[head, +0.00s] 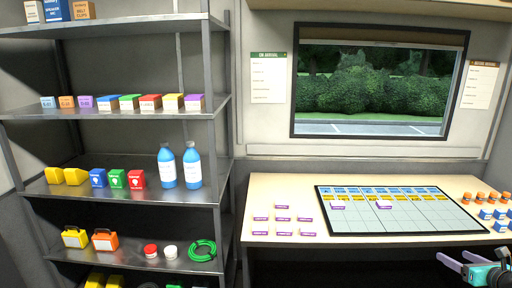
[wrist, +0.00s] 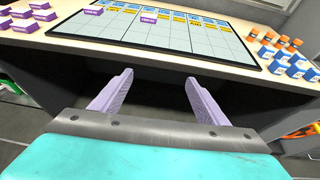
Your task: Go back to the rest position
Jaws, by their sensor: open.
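My gripper (head: 463,264) is at the lower right of the head view, in front of the desk's front edge. In the wrist view my gripper (wrist: 158,92) shows two pale purple fingers spread apart with nothing between them. The dark space below the desk (wrist: 240,71) lies behind the fingers. The fingers touch nothing that I can see.
A metal shelf (head: 110,110) with bottles and boxes stands at left.

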